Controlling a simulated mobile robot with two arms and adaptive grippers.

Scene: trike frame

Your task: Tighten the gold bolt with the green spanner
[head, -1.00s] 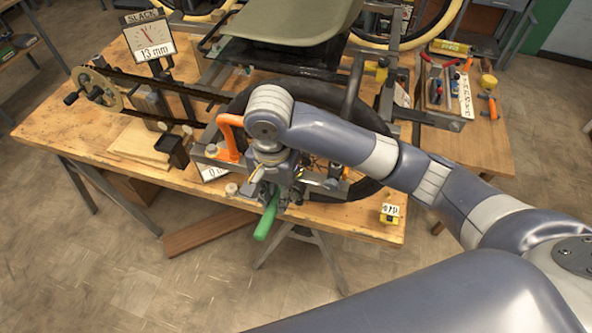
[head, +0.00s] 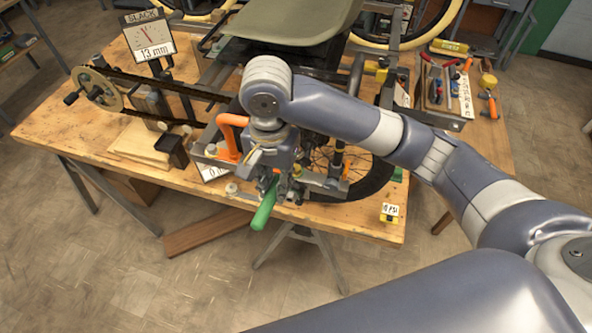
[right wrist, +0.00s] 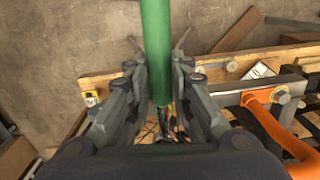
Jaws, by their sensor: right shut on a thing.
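My right gripper (head: 273,186) is shut on the green spanner (head: 264,210) at the front edge of the workbench, beside the trike frame. The spanner's green handle points down and toward the viewer in the head view. In the right wrist view, the handle (right wrist: 157,45) runs between the two fingers (right wrist: 159,80). The spanner's jaw end is too hidden to tell whether it touches a bolt. I cannot pick out the gold bolt with certainty; the gripper covers that part of the frame. My left gripper is not in view.
An orange clamp handle (head: 231,133) stands just left of the gripper. A wheel (head: 372,178) is behind it. A yellow block with a PSI label (head: 389,213) sits near the front right edge. A tool tray (head: 442,119) is at right, a 13 mm slack gauge (head: 149,38) at left.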

